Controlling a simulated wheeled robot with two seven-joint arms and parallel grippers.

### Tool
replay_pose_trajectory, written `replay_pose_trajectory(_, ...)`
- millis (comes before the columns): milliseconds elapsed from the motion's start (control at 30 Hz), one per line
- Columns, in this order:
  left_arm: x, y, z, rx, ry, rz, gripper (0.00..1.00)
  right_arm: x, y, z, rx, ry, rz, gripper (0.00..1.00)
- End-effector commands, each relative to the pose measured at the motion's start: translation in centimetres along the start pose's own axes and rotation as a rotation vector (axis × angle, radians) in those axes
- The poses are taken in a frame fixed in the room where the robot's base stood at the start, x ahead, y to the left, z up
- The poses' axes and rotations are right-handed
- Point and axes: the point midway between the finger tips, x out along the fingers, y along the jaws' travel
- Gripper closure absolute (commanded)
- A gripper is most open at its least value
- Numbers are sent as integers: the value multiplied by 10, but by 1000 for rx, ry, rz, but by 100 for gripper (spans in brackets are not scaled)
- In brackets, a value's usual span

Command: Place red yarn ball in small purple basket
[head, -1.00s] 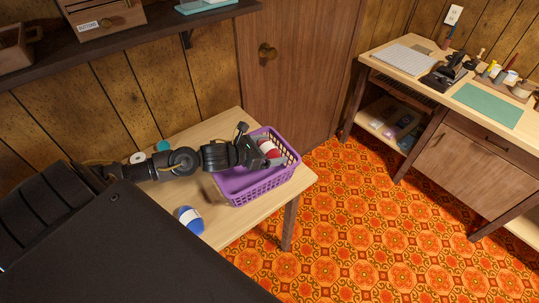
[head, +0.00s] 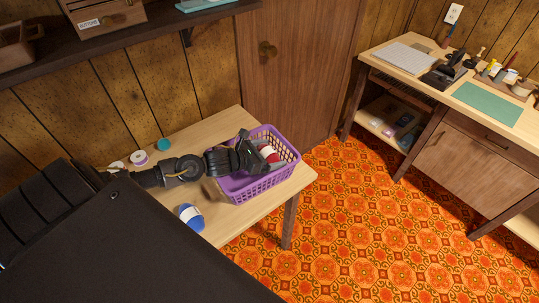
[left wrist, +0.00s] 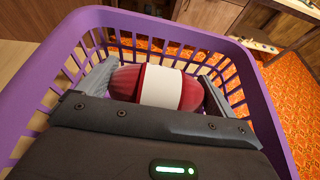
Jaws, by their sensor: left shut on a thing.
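The red yarn ball (left wrist: 158,86) has a white band around its middle. The small purple basket (head: 249,190) stands on the small wooden table, and its slotted walls surround the ball in the left wrist view (left wrist: 55,62). My left gripper (head: 264,156) reaches into the basket from the left. In the left wrist view its two fingers (left wrist: 156,88) are shut on the ball, one at each end. The ball also shows in the head view (head: 268,153), partly hidden by the gripper. Whether the ball touches the basket floor cannot be told. My right gripper is not in view.
A blue yarn ball (head: 191,216) lies on the small table (head: 222,226) near its front edge. Thread spools, one pinkish (head: 139,158) and one teal (head: 163,144), stand at the back. A workbench (head: 460,88) is at the right. Patterned floor between is clear.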

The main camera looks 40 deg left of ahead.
Motion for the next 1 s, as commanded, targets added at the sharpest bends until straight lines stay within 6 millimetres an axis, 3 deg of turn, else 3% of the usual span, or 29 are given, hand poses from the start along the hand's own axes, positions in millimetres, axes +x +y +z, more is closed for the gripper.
replay_pose_trajectory(33,1,-6,-13,-6,18,-9,30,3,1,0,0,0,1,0)
replay_pose_trajectory(100,1,-6,-14,-8,20,-10,30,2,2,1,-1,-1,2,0)
replay_pose_trajectory(133,1,-7,-15,-8,22,-11,4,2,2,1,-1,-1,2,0)
replay_pose_trajectory(167,1,-7,-15,-8,23,-11,0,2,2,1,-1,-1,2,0)
replay_pose_trajectory(400,2,-8,-17,-10,26,-13,0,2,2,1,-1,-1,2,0)
replay_pose_trajectory(600,-7,-8,-1,-10,25,-12,0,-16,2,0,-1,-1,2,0)
replay_pose_trajectory(700,-27,-6,-7,-4,26,-11,0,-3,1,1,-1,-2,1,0)
replay_pose_trajectory(1000,-71,-4,0,-5,17,-7,0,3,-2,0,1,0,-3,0)
